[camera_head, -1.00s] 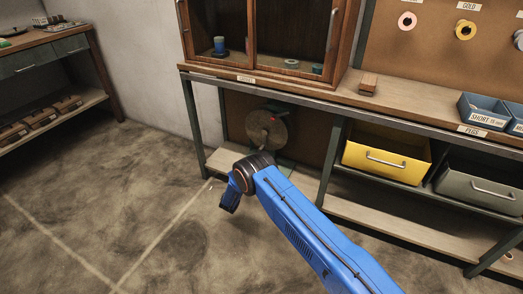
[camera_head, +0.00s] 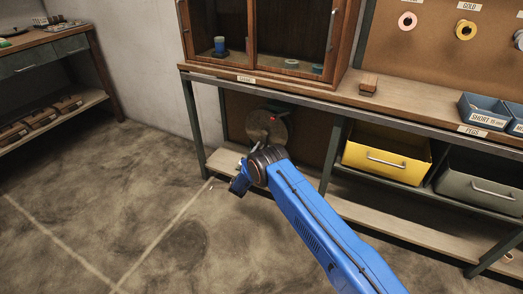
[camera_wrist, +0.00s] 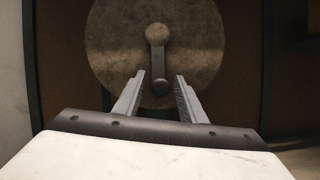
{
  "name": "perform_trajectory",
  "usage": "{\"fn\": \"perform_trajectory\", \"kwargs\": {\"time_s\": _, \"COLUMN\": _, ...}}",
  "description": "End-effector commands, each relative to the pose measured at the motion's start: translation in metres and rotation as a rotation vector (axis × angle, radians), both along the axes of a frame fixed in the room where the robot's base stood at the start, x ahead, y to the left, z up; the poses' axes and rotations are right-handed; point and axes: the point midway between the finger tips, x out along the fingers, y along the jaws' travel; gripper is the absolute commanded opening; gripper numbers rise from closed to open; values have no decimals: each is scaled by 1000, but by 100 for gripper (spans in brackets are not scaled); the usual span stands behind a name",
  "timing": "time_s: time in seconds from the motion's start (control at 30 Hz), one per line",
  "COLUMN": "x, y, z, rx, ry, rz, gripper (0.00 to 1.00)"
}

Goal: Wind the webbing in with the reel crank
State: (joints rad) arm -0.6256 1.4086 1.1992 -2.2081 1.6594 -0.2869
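The reel is a round, mottled brown disc (camera_head: 258,126) under the workbench in the head view, its lower part hidden behind my arm. It fills the upper middle of the wrist view (camera_wrist: 112,45). Its crank (camera_wrist: 159,62) is a dark arm with a pale round knob (camera_wrist: 158,35) at the upper end and a dark round end below. My gripper (camera_wrist: 160,77) is open, its two fingers apart on either side of the crank's lower end in the picture. I see no contact with the crank. I cannot make out the webbing.
The workbench (camera_head: 420,115) stands above the reel. A green leg (camera_head: 332,155), a yellow bin (camera_head: 387,152) and a grey bin (camera_head: 480,185) are to the right. A low shelf (camera_head: 400,222) runs beneath. The floor (camera_head: 110,215) at left is clear.

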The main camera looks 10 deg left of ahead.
Motion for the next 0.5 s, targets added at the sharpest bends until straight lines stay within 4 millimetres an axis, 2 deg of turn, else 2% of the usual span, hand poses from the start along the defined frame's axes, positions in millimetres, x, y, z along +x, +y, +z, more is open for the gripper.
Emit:
{"fn": "perform_trajectory", "kwargs": {"time_s": 0.03, "x": 0, "y": 0, "z": 0, "rx": 0, "ry": 0, "rz": 0, "gripper": 24}}
{"fn": "perform_trajectory", "kwargs": {"time_s": 0.13, "x": 0, "y": 0, "z": 0, "rx": 0, "ry": 0, "rz": 0, "gripper": 0}}
{"fn": "perform_trajectory", "kwargs": {"time_s": 0.5, "x": 0, "y": 3, "z": -1, "rx": 29, "ry": -11, "rz": 0, "gripper": 0}}
